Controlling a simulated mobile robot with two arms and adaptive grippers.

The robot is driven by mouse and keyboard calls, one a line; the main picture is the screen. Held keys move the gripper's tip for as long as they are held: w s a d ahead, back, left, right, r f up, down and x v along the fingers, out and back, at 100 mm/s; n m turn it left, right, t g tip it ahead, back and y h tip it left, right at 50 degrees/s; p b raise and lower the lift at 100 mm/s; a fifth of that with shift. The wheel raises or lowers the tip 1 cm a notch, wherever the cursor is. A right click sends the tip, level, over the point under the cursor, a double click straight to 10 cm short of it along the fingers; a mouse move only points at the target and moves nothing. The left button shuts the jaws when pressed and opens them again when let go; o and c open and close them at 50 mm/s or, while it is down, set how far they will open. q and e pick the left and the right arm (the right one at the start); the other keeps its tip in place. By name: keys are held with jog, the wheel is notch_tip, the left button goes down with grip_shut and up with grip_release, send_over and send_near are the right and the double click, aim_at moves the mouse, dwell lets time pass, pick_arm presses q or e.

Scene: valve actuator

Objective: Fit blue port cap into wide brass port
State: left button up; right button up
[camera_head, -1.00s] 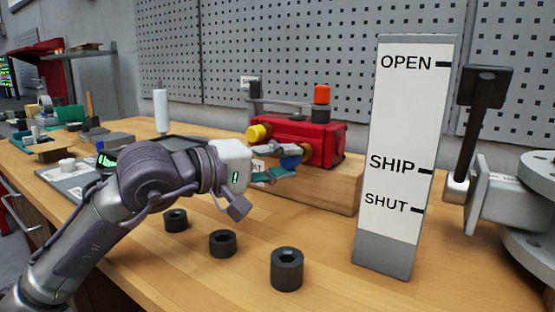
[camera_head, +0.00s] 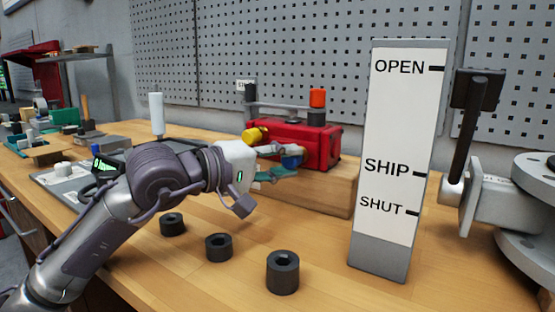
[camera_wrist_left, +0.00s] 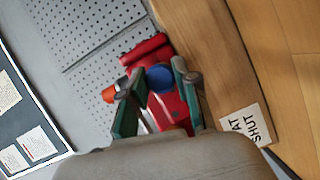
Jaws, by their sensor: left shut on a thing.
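My left gripper (camera_head: 282,166) is shut on the blue port cap (camera_head: 291,161), at the near face of the red actuator body (camera_head: 322,147). In the left wrist view the blue cap (camera_wrist_left: 160,78) sits between the two green fingers (camera_wrist_left: 155,92), in front of the red body (camera_wrist_left: 150,52). The wide brass port is hidden behind the cap and fingers; I cannot tell whether the cap touches it or is in it. A yellow cap (camera_head: 252,135) shows at the body's left end. My right gripper is out of view.
The red body sits on a wooden block (camera_head: 325,188). Several black sockets (camera_head: 283,272) stand on the bench in front. A tall OPEN/SHIP/SHUT sign (camera_head: 392,160) and a grey valve with a lever (camera_head: 480,130) stand to the right.

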pick_arm(q)
jog(key=shift+r, duration=0.15)
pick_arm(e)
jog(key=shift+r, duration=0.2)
pick_arm(q)
jog(key=o, duration=0.9)
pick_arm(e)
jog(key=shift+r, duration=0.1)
pick_arm(q)
jog(key=s+r+v, duration=0.1)
jog(key=v, duration=0.9)
jog(key=shift+d, duration=0.3)
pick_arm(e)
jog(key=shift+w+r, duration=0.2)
pick_arm(q)
jog(key=shift+r+p, duration=0.15)
jog(key=shift+p, duration=0.3)
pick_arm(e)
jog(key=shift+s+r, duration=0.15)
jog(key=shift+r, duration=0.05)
